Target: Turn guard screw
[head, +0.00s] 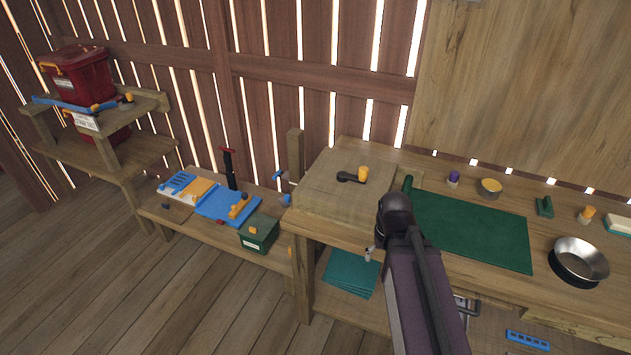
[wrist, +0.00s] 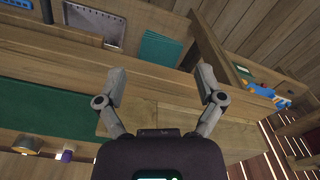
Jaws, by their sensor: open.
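No part is clearly identifiable as the guard screw. A black lever with an orange knob (head: 362,173) lies on the raised wooden block (head: 325,190) of the workbench. Small orange knobs also show on the blue fixture (head: 222,205) on the low bench and by the blue bar (head: 70,103) below the red bin at far left. My gripper (wrist: 161,76) is open and empty in the wrist view, its fingers spread above the workbench's wood. In the head view my arm hides most of it. The lever is not visible in the wrist view.
A green mat (head: 470,230) covers the middle of the workbench. A metal bowl (head: 580,260) and small items stand to its right. Teal sheets (head: 348,273) lie on the shelf below. The floor at left is clear.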

